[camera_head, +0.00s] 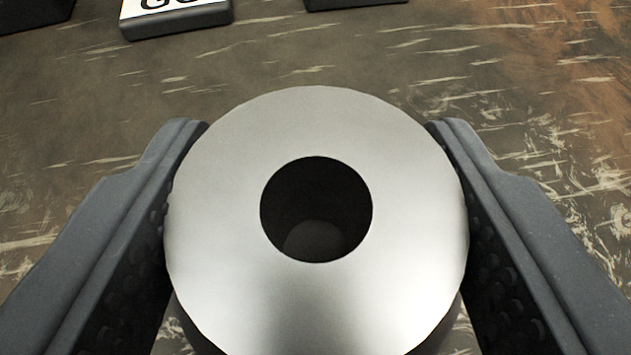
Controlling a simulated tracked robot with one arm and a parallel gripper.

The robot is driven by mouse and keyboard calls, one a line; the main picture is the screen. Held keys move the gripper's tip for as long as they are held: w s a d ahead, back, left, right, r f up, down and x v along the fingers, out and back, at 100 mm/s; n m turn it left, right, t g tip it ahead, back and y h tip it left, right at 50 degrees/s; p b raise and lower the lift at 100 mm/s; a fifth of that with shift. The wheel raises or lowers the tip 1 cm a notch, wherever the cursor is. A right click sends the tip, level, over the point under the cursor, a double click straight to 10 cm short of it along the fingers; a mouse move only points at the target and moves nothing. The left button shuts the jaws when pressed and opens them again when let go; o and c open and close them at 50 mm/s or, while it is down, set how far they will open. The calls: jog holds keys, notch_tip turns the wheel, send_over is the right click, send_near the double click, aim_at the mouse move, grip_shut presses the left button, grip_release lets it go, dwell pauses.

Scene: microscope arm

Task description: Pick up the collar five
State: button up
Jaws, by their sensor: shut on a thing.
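A round silver metal collar (230,210) with a dark central hole fills the middle of the head camera view. My gripper (317,210) has one finger on each side of it, and both fingers press against its rim. The gripper is shut on the collar. Its flat face is toward the camera, and the hole shows a dim grey rounded shape deep inside. I cannot see a number on the collar. Its underside is hidden, so I cannot tell whether it touches the surface below.
A dark block with a white label (175,15) and partly cut-off black lettering lies beyond the collar at the top. Parts of two more dark blocks show at the top left (35,12) and top centre (350,3). The brown, streaked surface (520,90) around is otherwise clear.

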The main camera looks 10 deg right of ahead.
notch_tip(320, 180, up, 3)
jog(key=shift+r+p, duration=0.1)
jog(key=shift+p, duration=0.35)
jog(key=shift+s+r, duration=0.1)
jog(key=shift+r, duration=0.25)
jog(key=s+a, duration=0.1)
jog(key=s, duration=0.6)
jog(key=s+a+r, duration=0.1)
jog(key=s+a, duration=0.1)
jog(key=s, duration=0.6)
jog(key=shift+s+a, duration=0.15)
jog(key=shift+a, duration=0.15)
